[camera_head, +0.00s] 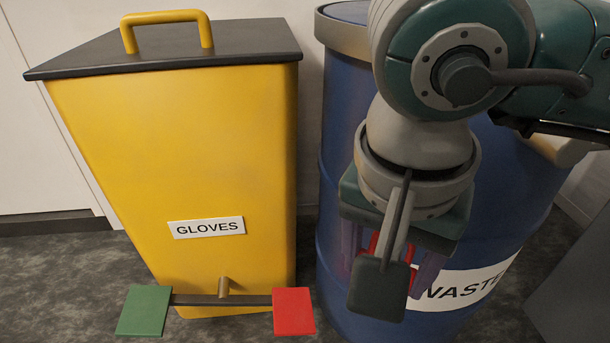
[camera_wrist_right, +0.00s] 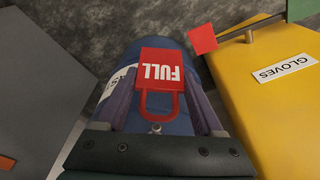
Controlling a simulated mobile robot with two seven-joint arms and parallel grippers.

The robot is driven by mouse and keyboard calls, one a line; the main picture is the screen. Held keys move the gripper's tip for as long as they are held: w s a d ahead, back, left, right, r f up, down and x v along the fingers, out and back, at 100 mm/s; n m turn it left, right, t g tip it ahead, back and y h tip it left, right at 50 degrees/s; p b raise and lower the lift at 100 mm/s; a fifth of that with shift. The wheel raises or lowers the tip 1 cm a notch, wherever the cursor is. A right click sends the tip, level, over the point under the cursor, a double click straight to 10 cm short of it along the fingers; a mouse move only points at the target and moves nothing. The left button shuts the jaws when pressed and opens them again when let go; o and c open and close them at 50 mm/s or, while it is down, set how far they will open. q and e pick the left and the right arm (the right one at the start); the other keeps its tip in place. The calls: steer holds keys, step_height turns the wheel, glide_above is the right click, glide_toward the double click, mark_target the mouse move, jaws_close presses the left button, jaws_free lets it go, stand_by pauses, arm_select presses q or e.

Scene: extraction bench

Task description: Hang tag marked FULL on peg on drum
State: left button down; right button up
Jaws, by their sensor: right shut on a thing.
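The red tag (camera_wrist_right: 161,72), with FULL in white letters that read upside down, lies between the purple fingers of my right gripper (camera_wrist_right: 163,110) in the right wrist view. Its open red loop points toward the palm. My right gripper (camera_head: 388,262) is shut on the tag in front of the blue drum (camera_head: 340,150); in the head view only slivers of red show behind the dark gripper part. A small pale knob (camera_wrist_right: 155,128), perhaps the peg, shows by the loop's end; I cannot tell whether it passes through the loop. My left gripper is not in view.
A yellow GLOVES bin (camera_head: 170,150) with a dark lid stands left of the drum. Low on its front a dark bar carries a green plate (camera_head: 145,311) and a red plate (camera_head: 294,311). A white WASTE label (camera_head: 455,290) is on the drum.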

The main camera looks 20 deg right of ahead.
steer(key=w+d+f+b, duration=0.1)
steer(key=w+d+b, duration=0.2)
steer(key=w+d, duration=0.2)
steer(key=shift+d+f+b, duration=0.2)
steer(key=shift+d+b, duration=0.15)
steer(key=shift+d, duration=0.2)
stand_by(0.4)
steer(key=shift+w, duration=0.1)
stand_by(0.4)
